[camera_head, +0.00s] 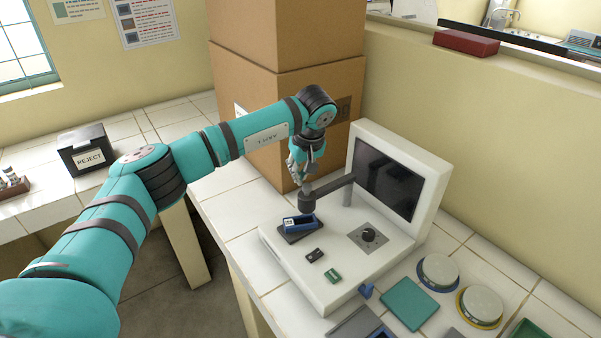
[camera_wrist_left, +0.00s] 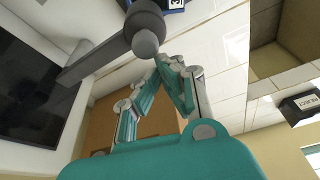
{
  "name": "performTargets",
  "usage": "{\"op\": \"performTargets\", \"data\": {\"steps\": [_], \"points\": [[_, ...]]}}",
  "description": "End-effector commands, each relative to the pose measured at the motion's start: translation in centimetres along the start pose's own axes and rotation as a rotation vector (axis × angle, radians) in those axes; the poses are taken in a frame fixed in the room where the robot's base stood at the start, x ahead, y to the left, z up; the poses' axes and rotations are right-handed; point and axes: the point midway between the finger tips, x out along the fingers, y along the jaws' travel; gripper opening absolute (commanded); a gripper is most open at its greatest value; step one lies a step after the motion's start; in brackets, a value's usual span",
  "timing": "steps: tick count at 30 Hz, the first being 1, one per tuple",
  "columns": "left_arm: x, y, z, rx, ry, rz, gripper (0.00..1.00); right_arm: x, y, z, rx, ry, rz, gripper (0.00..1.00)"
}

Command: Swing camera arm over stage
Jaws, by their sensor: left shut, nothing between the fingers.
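The camera arm (camera_head: 330,187) is a dark grey bar reaching left from a post in front of the screen. It ends in a round camera head (camera_head: 307,201), which appears just behind and above the stage (camera_head: 300,238). I cannot tell whether it is directly over it. A blue labelled piece (camera_head: 299,222) sits on the stage. My left gripper (camera_head: 298,182) is shut and empty, close to the camera head on its far side. In the left wrist view the fingertips (camera_wrist_left: 166,62) are beside the camera head's grey knob (camera_wrist_left: 146,43); contact is unclear. My right gripper is not shown.
Cardboard boxes (camera_head: 290,85) stand close behind my left arm. Round dishes (camera_head: 438,271) and a teal pad (camera_head: 409,304) lie at right. A REJECT bin (camera_head: 88,150) stands left.

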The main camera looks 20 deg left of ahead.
Motion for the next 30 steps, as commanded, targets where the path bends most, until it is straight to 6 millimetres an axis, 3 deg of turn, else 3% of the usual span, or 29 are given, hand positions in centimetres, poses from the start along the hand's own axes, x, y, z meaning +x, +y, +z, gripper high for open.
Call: {"op": "performTargets", "data": {"steps": [8, 22, 30], "points": [[-0.9, 0.2, 0.2, 0.005, -0.005, 0.001, 0.0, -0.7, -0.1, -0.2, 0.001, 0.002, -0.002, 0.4], [-9.2, 1.0, 0.1, 0.0, -0.002, -0.001, 0.0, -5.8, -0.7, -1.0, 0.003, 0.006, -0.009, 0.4], [-10.1, 1.1, 0.3, -0.004, -0.001, -0.002, 0.0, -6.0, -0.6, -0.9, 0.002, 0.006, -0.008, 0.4]]}}
